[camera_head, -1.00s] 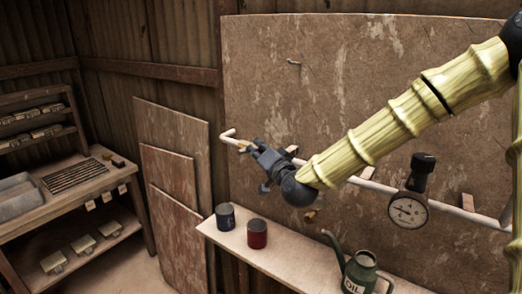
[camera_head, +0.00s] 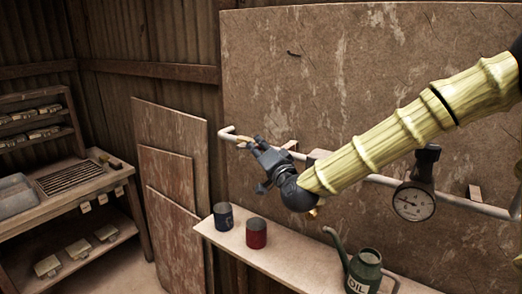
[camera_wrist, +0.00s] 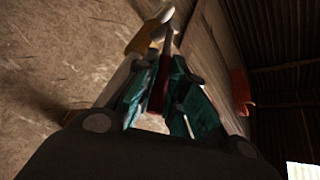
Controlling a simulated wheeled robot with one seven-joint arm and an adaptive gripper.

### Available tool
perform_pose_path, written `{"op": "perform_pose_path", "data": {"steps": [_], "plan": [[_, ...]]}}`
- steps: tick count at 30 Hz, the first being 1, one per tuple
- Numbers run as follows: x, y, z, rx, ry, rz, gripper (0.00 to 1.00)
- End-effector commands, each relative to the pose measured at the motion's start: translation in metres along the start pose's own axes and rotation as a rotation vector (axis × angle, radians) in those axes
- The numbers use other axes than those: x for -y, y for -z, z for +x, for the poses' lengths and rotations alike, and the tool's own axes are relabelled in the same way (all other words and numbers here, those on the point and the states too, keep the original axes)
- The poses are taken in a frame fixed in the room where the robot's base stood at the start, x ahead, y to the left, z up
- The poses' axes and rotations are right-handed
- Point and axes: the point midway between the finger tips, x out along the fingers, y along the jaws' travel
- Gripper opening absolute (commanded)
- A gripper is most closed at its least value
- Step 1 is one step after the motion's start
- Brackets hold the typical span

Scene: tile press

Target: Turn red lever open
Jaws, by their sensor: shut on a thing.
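A dark red lever (camera_wrist: 166,62) stands between the two teal-lined fingers of my gripper (camera_wrist: 170,90) in the wrist view. A brass-coloured valve part (camera_wrist: 150,40) and a pale pipe end sit just beyond it. In the head view my gripper (camera_head: 258,149) is at the left end of the pale wall pipe (camera_head: 228,133), against a small brass-coloured piece (camera_head: 243,141). The gripper is shut on the lever. In the head view my gripper and arm hide the lever, so its exact angle to the pipe cannot be told.
A pressure gauge (camera_head: 414,202) hangs on the pipe at right. Below, a shelf (camera_head: 290,258) holds a dark blue can (camera_head: 223,217), a red can (camera_head: 256,233) and a green oil can (camera_head: 363,271). Boards (camera_head: 168,165) lean at left. A red object (camera_wrist: 240,92) shows at right in the wrist view.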

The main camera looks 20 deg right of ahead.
Motion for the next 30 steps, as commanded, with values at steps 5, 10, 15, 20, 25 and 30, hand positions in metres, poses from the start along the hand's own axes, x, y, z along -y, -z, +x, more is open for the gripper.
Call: {"op": "perform_pose_path", "data": {"steps": [5, 10, 15, 20, 25, 30], "plan": [[0.000, 0.000, 0.000, 0.000, -0.001, -0.001, 0.20], [0.000, 0.000, 0.000, 0.001, -0.001, -0.001, 0.35], [0.000, 0.000, 0.000, 0.001, -0.001, -0.001, 0.35], [0.000, 0.000, -0.003, 0.001, -0.001, 0.000, 0.35], [0.000, 0.000, -0.018, 0.001, -0.001, -0.001, 0.35], [0.000, 0.000, -0.042, 0.001, 0.000, 0.000, 0.35]]}}
